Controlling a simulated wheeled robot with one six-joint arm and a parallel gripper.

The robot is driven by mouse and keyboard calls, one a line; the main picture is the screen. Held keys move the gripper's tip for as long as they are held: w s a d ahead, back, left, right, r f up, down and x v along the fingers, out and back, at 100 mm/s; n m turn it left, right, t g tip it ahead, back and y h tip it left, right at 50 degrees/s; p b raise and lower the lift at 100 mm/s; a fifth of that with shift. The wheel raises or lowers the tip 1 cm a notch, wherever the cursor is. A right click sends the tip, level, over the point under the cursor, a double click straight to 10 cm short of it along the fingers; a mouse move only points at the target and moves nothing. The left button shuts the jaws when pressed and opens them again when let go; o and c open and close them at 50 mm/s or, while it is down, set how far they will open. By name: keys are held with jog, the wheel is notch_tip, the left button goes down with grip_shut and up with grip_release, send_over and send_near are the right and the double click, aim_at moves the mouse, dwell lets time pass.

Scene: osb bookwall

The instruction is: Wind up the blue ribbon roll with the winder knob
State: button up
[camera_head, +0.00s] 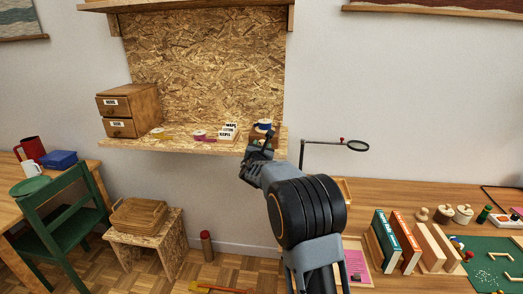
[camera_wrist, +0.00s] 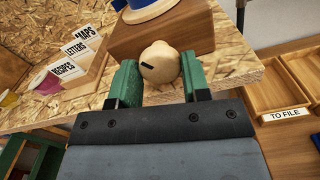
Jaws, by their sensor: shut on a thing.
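The winder knob (camera_wrist: 160,63) is a round pale wooden knob with a dark slot, on the front of a brown wooden block (camera_wrist: 195,28) in the wrist view. My gripper (camera_wrist: 158,75) has its two green fingers on either side of the knob, shut on it. The blue ribbon roll (camera_wrist: 147,8) sits on top of the block, cut off by the top edge of the wrist view. In the head view the blue roll (camera_head: 263,125) stands at the right end of the OSB shelf, and my arm hides the knob.
The OSB shelf (camera_head: 190,146) also holds a small drawer box (camera_head: 128,110), yellow and pink ribbon rolls, and a card holder (camera_wrist: 78,55) marked MAPS, LETTERS, RECIPES. A magnifier (camera_head: 357,146) stands right of my arm. A tray marked TO FILE (camera_wrist: 285,100) lies below right.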

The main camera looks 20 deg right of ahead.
jog(key=o, duration=0.9)
jog(key=shift+o, duration=0.2)
jog(key=shift+s, duration=0.1)
jog(key=b+v, duration=0.2)
jog(key=v, duration=1.1)
jog(key=shift+s+a, duration=0.2)
jog(key=shift+a, duration=0.05)
